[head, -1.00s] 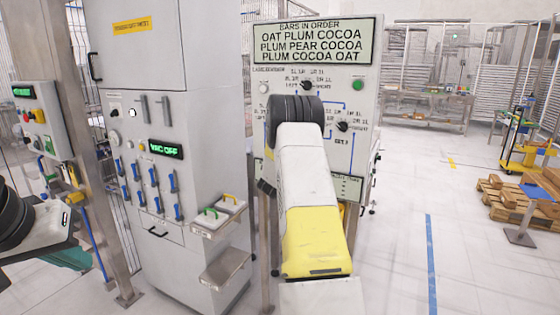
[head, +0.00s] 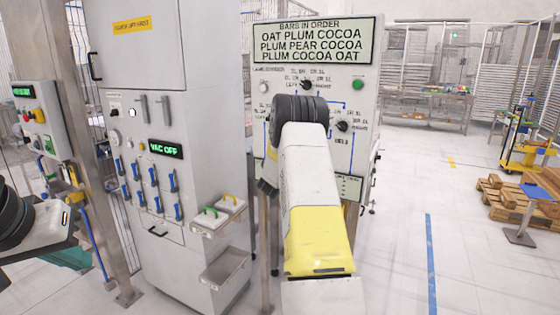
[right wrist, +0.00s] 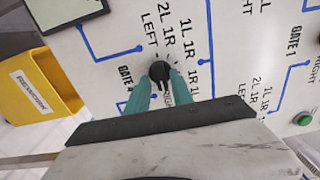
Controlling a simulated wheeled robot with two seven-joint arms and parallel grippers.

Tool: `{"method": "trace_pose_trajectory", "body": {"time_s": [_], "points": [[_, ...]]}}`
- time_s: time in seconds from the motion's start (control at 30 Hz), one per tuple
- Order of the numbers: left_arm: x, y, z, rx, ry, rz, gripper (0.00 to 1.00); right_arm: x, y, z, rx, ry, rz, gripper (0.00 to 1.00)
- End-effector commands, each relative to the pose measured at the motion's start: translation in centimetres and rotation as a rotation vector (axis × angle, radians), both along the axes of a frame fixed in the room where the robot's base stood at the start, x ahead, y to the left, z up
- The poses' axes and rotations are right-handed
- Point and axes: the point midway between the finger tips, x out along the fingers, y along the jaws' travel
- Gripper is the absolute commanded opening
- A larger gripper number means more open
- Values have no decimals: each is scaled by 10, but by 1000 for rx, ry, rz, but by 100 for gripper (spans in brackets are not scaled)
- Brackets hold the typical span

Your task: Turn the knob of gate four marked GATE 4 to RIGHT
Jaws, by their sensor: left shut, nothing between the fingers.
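The black knob of GATE 4 (right wrist: 159,71) is on the white panel in the right wrist view. LEFT, 2L 1R, 1L 1R and 1R 1L are printed around it, and another label is partly covered. My right gripper (right wrist: 161,82) has its teal fingers on either side of the knob, close to it; whether they press on it is unclear. In the head view my right arm hides this gripper and that knob. My left gripper (head: 72,257) is low at the left edge of the head view, partly out of sight, shut and away from the panel.
The sorting panel (head: 369,55) carries other knobs, including an upper one (head: 306,85) and a right one (head: 341,126). A yellow bin (right wrist: 48,85) is beside the panel in the right wrist view. A grey cabinet (head: 215,120) reading VAC OFF stands to the left.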

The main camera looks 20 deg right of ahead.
Motion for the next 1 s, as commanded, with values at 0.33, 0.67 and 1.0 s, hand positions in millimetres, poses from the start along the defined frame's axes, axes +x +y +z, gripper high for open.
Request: {"method": "trace_pose_trajectory", "body": {"time_s": [0.33,0.67,1.0], "points": [[0,0,0,0,0,0,0,0,1,1,-2,-1,1,36],[0,0,0,0,0,0,0,-29,37,1,-2,1,3,36],[0,0,0,0,0,0,0,-50,60,0,-1,0,1,36]]}}
